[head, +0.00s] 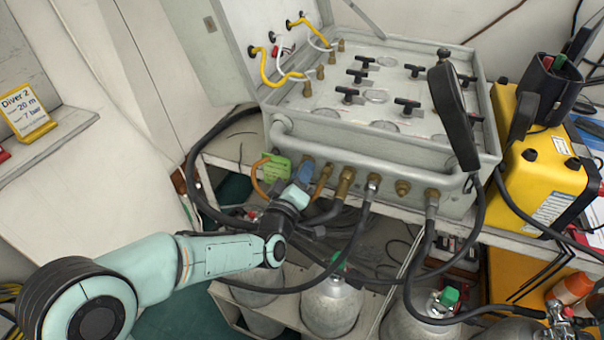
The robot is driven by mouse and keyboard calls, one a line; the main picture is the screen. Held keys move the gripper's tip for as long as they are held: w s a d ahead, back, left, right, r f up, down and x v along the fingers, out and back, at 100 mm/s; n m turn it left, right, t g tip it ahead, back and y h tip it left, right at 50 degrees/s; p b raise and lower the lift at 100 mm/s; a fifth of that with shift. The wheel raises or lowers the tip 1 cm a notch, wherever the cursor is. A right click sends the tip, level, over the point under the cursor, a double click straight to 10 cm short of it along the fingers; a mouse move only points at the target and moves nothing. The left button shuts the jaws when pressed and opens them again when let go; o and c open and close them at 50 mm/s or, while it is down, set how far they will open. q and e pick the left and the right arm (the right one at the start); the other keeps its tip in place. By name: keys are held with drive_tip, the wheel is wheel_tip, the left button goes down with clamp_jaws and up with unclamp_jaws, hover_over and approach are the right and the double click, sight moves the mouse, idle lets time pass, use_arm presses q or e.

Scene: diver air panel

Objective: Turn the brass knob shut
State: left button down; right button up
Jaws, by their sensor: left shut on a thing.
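The grey air panel (390,150) has a row of brass fittings along its lower front. My left gripper (304,181) is at the left part of this row, reaching up to it from below. It is shut on what seems to be the brass knob (308,161), which the gripper and a blue part mostly hide. How far the knob is turned cannot be told. My right gripper is not in view.
Black hoses (355,240) hang in front of and below the panel, close to my left arm. Gas cylinders (331,305) stand under the bench. A yellow case (545,170) stands right of the panel. A Diver 2 sign (27,113) is at the left.

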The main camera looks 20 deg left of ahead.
use_arm(q)
drive_tip(key=m, duration=1.6)
drive_tip(key=shift+a+h, duration=0.15)
drive_tip(key=shift+h, duration=0.15)
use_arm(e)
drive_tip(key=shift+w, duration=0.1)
use_arm(q)
drive_tip(key=shift+m, duration=0.3)
drive_tip(key=c, duration=0.9)
unclamp_jaws()
drive_tip(key=shift+f, duration=0.1)
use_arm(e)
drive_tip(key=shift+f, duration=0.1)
